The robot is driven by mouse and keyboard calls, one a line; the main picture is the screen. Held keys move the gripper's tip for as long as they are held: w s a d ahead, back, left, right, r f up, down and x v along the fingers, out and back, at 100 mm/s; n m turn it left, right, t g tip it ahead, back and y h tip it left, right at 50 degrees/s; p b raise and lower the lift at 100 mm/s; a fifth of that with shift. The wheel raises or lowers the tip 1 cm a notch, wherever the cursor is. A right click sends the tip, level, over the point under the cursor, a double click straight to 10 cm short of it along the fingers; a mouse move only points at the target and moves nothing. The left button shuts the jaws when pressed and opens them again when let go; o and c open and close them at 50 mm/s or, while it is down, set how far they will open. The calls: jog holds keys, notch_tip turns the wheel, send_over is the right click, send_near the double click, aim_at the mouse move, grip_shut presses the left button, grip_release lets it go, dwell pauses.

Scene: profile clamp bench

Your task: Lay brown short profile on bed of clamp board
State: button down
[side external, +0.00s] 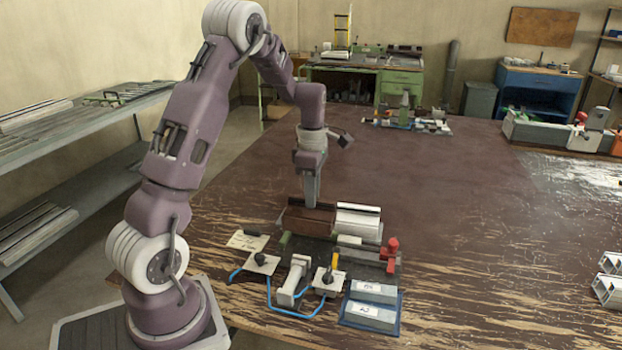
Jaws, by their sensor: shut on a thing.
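The brown short profile (307,222) is dark brown and lies level, left of a silver-white profile (358,222). My gripper (311,202) points straight down and is shut on the brown profile near its middle. The fingertips are small and partly hidden at the profile. The clamp board (348,254) is under and in front of both profiles, with a red clamp part (390,250) at its right end. I cannot tell whether the brown profile touches the bed or hangs just above it.
More profiles (608,285) lie at the right edge.

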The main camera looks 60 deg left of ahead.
jog(key=shift+s+d+f, duration=0.1)
jog(key=shift+s+f, duration=0.05)
jog(key=shift+f, duration=3.35)
jog(key=c, duration=1.3)
grip_release()
jog(key=shift+o, duration=0.2)
